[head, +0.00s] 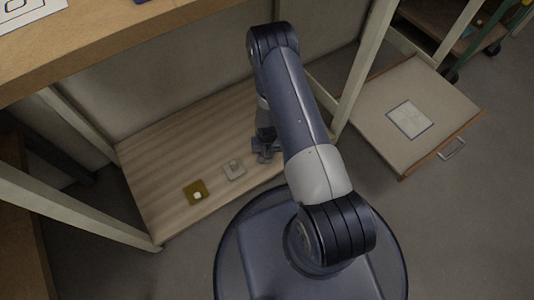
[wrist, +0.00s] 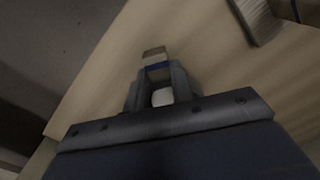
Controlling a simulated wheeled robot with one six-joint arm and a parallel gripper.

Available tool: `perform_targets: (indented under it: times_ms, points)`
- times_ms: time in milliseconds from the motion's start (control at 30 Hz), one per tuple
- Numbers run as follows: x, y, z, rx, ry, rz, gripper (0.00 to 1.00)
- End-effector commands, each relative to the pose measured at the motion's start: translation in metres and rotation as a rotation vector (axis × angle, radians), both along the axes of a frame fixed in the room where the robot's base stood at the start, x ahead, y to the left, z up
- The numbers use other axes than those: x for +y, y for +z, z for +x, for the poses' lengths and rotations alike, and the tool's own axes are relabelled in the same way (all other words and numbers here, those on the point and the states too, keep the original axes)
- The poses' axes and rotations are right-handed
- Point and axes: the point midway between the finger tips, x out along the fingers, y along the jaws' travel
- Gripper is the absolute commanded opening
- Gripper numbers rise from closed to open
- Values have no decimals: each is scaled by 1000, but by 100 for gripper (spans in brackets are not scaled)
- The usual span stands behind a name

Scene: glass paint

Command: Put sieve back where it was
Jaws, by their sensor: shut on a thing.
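A rounded whitish part (wrist: 162,97) shows between the fingers; most of the held thing is hidden. In the head view my gripper (head: 265,152) is low over the lower wooden shelf (head: 165,150), near its front right part. Whether the held thing touches the shelf, I cannot tell.
Pale posts frame the shelf. An open drawer (head: 440,105) with a bordered white panel (head: 410,119) stands at right. The shelf's left part is clear.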

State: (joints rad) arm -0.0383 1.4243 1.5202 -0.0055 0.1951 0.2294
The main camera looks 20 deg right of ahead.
Motion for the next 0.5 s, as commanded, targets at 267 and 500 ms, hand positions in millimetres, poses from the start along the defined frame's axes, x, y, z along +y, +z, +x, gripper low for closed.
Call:
perform_targets:
  times_ms: [267, 500]
  points:
    - [0, -1, 0, -1, 0, 0, 0]
    - [0, -3, 0, 0, 0, 0, 0]
